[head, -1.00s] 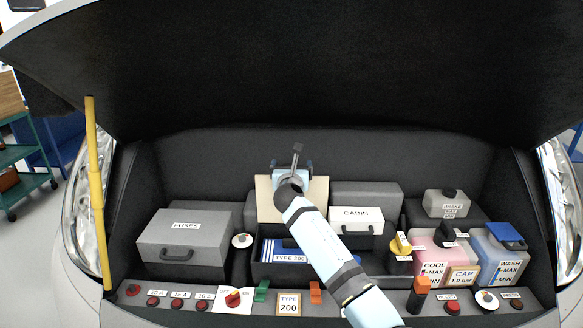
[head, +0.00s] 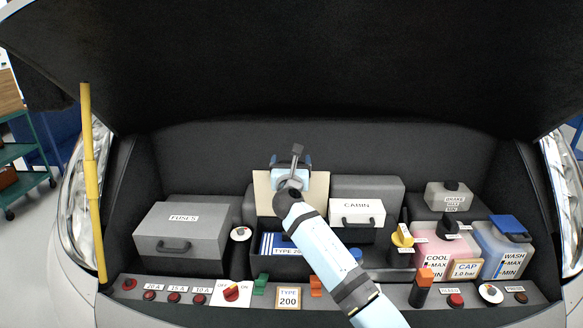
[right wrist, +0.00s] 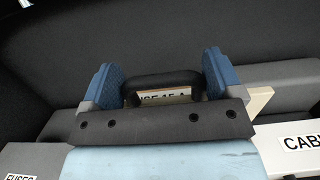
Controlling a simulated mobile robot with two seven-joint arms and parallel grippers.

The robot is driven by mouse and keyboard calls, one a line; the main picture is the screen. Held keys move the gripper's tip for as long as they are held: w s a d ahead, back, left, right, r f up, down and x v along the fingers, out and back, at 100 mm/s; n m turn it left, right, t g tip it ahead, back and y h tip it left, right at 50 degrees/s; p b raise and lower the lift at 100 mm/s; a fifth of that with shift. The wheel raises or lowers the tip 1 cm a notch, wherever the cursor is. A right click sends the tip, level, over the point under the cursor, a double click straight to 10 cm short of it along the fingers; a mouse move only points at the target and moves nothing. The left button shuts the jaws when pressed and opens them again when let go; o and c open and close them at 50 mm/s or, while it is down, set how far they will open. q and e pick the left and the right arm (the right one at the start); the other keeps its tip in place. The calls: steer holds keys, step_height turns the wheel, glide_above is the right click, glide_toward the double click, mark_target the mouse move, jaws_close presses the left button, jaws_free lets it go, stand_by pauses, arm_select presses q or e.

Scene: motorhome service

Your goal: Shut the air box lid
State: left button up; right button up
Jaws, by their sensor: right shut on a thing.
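The air box lid (head: 318,196) is a cream panel standing raised behind the air box (head: 256,265), which is open. A blue and white filter marked TYPE 200 (head: 271,245) lies in the box, partly hidden by my right arm. My right gripper (head: 291,161) is at the upper part of the lid. In the right wrist view its blue fingers (right wrist: 162,84) are at the two ends of a black handle (right wrist: 165,82), shut on it. A partly hidden label reading "15 A" shows behind the handle. My left gripper is not in view.
A grey FUSES box (head: 182,237) is left and a CABIN box (head: 357,212) right of the lid. A green clip (head: 260,284) and an orange clip (head: 316,286) stand at the front ledge. Coolant (head: 437,255) and wash (head: 502,250) tanks are right. A yellow rod (head: 88,180) stands left.

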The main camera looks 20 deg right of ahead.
steer(key=s+b, duration=0.1)
steer(key=s+a+f+t+b, duration=0.1)
steer(key=s+a+t+h+b, duration=0.1)
steer(key=b, duration=0.1)
steer(key=shift+s+f, duration=0.3)
steer(key=v, duration=0.2)
steer(key=shift+s+a+r, duration=0.15)
steer(key=shift+s+a, duration=0.05)
steer(key=shift+s, duration=0.25)
steer(key=shift+s+a+f, duration=0.25)
steer(key=shift+s+f, duration=0.05)
steer(key=shift+s, duration=0.25)
steer(key=shift+s+a+f, duration=0.1)
steer(key=shift+s+f, duration=0.05)
steer(key=shift+s+a+f, duration=0.1)
steer(key=shift+s+f, duration=0.05)
steer(key=o, duration=1)
